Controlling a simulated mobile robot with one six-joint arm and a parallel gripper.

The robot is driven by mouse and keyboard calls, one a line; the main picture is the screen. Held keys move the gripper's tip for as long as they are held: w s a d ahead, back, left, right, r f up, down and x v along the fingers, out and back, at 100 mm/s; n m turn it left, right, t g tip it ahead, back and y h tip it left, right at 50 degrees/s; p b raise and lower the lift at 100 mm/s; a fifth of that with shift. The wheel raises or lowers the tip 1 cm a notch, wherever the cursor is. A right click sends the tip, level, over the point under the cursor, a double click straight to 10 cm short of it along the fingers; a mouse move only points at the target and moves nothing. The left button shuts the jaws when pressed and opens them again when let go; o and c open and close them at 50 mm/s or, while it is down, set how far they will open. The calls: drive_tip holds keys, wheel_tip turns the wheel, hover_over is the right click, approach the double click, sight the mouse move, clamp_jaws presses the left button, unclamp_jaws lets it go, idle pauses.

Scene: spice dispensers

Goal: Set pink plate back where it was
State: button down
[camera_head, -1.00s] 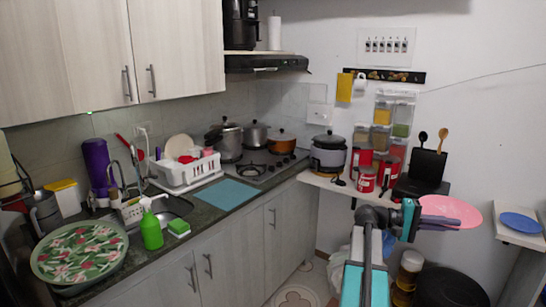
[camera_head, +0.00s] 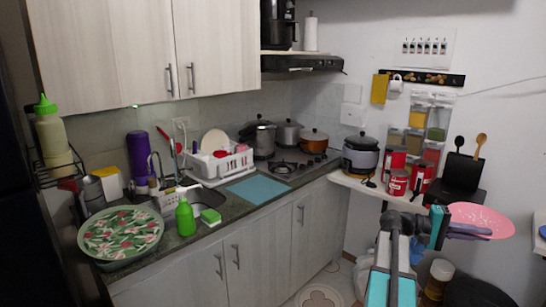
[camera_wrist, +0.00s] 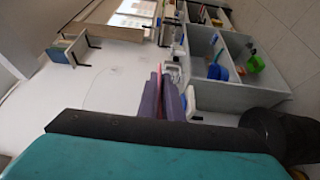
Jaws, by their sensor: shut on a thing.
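The pink plate (camera_head: 484,217) is at the right of the head view, held out in the air in front of the white wall. My gripper (camera_head: 468,231) is shut on its near left edge. In the wrist view, my purple fingers (camera_wrist: 161,100) close on the plate (camera_wrist: 159,73), which shows only as a thin pink strip seen edge-on. A blue plate (camera_head: 543,231) is partly cut off at the right edge of the head view, on a small white shelf (camera_head: 540,247). A dish rack (camera_head: 218,164) with a pink thing and dishes stands on the counter.
A flowered round tray (camera_head: 121,232) and a green bottle (camera_head: 185,217) are on the left counter. A rice cooker (camera_head: 360,155), red cans (camera_head: 398,181) and a black utensil holder (camera_head: 462,171) stand on the white wall shelf, close to my arm. A dark bin is below at right.

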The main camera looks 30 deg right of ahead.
drive_tip(key=w+a+f+n+t+h, duration=0.2)
drive_tip(key=w+a+f+t, duration=0.1)
drive_tip(key=w+a, duration=0.7)
drive_tip(key=w+a+f+n+t+h, duration=0.1)
drive_tip(key=w+a+f+n+t, duration=0.2)
drive_tip(key=w+a, duration=0.65)
drive_tip(key=w+a+f+n+t+h, duration=0.2)
drive_tip(key=w+a+t, duration=0.35)
drive_tip(key=w, duration=0.75)
drive_tip(key=w+a+f+n+t+y, duration=0.1)
drive_tip(key=w+a+f+n+t, duration=0.1)
drive_tip(key=a, duration=1.2)
drive_tip(key=w+a+f+n+t+y, duration=0.1)
drive_tip(key=a+t, duration=0.5)
drive_tip(key=a, duration=0.7)
drive_tip(key=w+a+f+n+t+y, duration=0.1)
drive_tip(key=w+a+f+n+t, duration=0.2)
drive_tip(key=a, duration=1.1)
wheel_tip(320, 180, down, 2)
drive_tip(key=n+t, duration=0.1)
drive_tip(key=n, duration=0.2)
drive_tip(key=shift+w+a+n+y, duration=0.3)
drive_tip(key=shift+w+a, duration=0.05)
drive_tip(key=shift+w, duration=0.05)
drive_tip(key=shift+f, duration=0.1)
